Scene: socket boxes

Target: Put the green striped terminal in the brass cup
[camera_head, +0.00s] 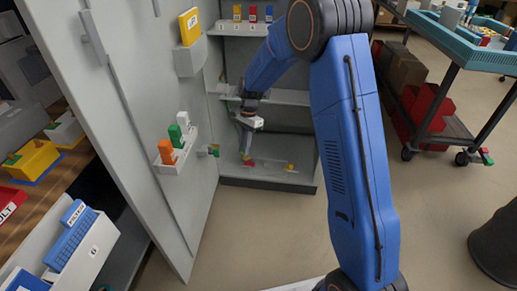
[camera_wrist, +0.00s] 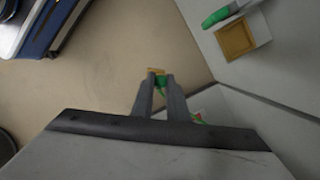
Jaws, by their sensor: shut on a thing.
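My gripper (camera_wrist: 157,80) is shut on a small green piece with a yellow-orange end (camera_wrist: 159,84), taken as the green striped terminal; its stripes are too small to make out. Only a little of it shows between the fingertips. A square, brass-coloured cup (camera_wrist: 236,40) in a pale holder is at the upper right of the wrist view, apart from my gripper. A green part (camera_wrist: 218,16) lies beside it. In the head view, my gripper is in front of the open cabinet, small and partly unclear.
The open cabinet door (camera_head: 140,90) stands left of my arm. Its rack (camera_head: 166,168) holds orange, white and green bottles. A cabinet shelf (camera_head: 285,97) is behind my wrist. Small red and yellow pieces lie on the cabinet floor (camera_head: 270,172). A cart (camera_head: 455,45) stands at right.

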